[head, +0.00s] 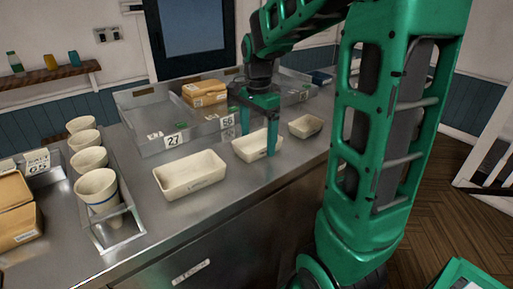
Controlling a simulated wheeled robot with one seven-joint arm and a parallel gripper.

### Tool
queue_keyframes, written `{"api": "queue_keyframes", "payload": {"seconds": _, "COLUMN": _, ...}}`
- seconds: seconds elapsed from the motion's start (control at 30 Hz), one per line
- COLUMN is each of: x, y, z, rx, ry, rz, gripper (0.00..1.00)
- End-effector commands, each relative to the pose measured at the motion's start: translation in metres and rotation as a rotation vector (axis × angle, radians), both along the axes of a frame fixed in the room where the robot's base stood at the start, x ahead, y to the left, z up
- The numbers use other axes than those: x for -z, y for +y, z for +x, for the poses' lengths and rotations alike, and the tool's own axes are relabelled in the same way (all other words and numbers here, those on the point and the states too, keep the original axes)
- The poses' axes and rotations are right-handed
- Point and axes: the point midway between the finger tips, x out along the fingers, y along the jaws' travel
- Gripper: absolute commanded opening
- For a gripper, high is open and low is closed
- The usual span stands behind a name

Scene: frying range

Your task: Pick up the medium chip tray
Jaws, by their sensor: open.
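Three cream chip trays stand in a row on the steel counter. The medium chip tray (249,148) is the middle one in size and place. The large tray (191,177) is to its left and the small tray (306,126) to its right. My gripper (258,142) points down at the medium tray and is open. One green finger shows in front of the tray's near side, and the other shows behind it at the far side. I cannot tell whether either finger touches the tray.
A metal rack with cups (97,190) stands at the left, beside brown boxes (15,211). Behind the trays is a low-walled steel bin with number cards and a brown box (204,92). The counter (150,235) is bare in front of the large tray.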

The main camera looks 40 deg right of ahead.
Motion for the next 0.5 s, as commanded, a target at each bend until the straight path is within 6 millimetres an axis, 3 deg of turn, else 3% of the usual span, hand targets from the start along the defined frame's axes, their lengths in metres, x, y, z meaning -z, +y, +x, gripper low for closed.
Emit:
{"api": "queue_keyframes", "payload": {"seconds": 0.13, "x": 0.0122, "y": -0.0003, "z": -0.0002, "rx": 0.001, "ry": 0.001, "rz": 0.0, "gripper": 0.89}}
{"api": "queue_keyframes", "payload": {"seconds": 0.37, "x": 0.0134, "y": -0.0005, "z": 0.0001, "rx": 0.001, "ry": -0.001, "rz": 0.0, "gripper": 0.89}}
{"api": "queue_keyframes", "payload": {"seconds": 0.5, "x": 0.0132, "y": -0.0004, "z": 0.0001, "rx": 0.001, "ry": -0.001, "rz": 0.0, "gripper": 0.6}}
